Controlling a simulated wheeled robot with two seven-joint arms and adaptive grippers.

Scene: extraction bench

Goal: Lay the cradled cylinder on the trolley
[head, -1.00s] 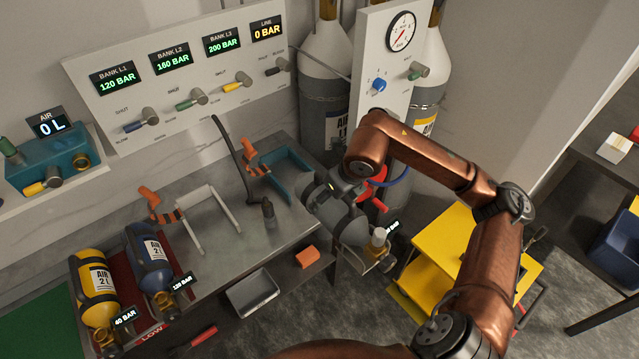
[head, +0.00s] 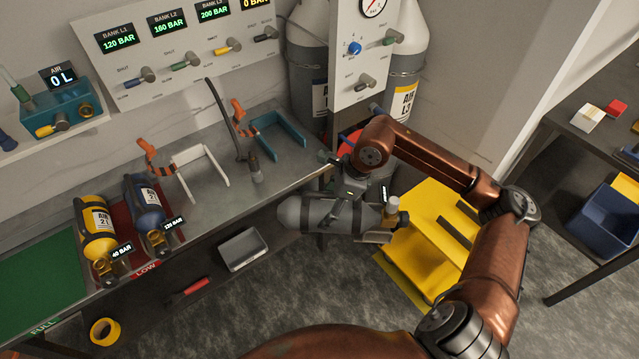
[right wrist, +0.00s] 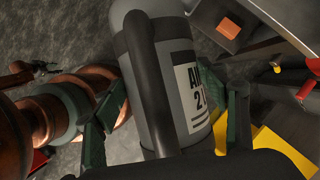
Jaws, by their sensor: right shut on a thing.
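A grey cylinder (head: 298,214) hangs in front of the bench's right end, lying level across the head view with its valve end to the right. My right gripper (head: 350,200) is shut on it from above, around its body. In the right wrist view the cylinder (right wrist: 140,60), with a partly hidden white label, sits between the dark green fingers. The yellow trolley (head: 405,265) stands right of the cylinder, with dark bars on its top. The cylinder's valve end is near the trolley's left edge; contact cannot be told.
The bench (head: 215,200) holds an empty white cradle (head: 222,165), a teal cradle (head: 295,140), a yellow cylinder (head: 97,225) and a blue cylinder (head: 146,205). A grey tray (head: 243,250) lies below. A side table with a blue bin (head: 605,230) stands right.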

